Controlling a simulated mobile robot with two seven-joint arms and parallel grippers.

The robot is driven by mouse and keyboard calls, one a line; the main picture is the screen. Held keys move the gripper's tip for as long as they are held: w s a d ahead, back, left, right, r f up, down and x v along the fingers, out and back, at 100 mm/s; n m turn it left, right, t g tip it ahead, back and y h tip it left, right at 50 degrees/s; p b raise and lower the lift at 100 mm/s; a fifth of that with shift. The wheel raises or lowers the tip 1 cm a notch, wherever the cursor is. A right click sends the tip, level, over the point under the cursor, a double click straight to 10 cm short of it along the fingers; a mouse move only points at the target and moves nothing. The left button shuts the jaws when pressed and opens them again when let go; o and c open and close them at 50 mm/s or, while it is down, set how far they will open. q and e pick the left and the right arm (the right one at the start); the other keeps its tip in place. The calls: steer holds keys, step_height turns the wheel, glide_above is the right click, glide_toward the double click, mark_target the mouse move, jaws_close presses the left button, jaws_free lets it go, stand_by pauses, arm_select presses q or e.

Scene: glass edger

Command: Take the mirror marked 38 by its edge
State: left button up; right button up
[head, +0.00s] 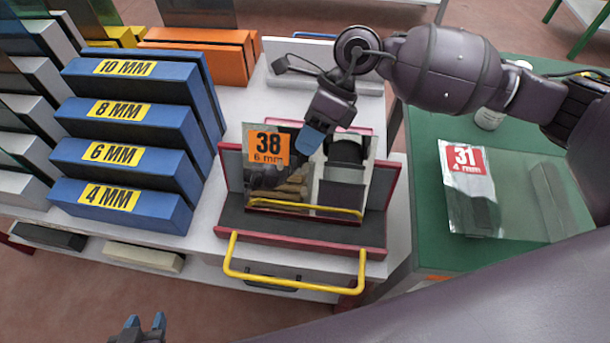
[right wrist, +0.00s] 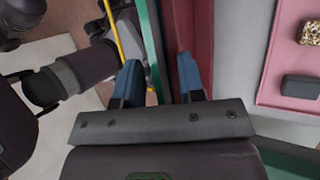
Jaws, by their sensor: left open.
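The mirror marked 38 (head: 297,184) stands upright in a grey holder with dark red edges (head: 300,231); its orange label reads 38, 6 mm. My right gripper (head: 314,138) is at the mirror's top edge, fingers pointing down. In the right wrist view its two blue fingers (right wrist: 160,80) are apart, with a thin green edge (right wrist: 150,45), apparently the mirror's, between them, closer to the left finger. Contact cannot be told. My left gripper (head: 140,325) is open and empty at the bottom left, away from the mirror.
A mirror marked 31 (head: 470,195) lies on the green table (head: 440,135) at right. Blue blocks marked 4 to 10 MM (head: 125,205) stand left of the holder. A yellow bar handle (head: 295,287) sticks out in front. Orange blocks (head: 200,60) are behind.

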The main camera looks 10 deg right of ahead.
jaws_close()
steer(key=shift+r, duration=0.1)
steer(key=shift+r, duration=0.1)
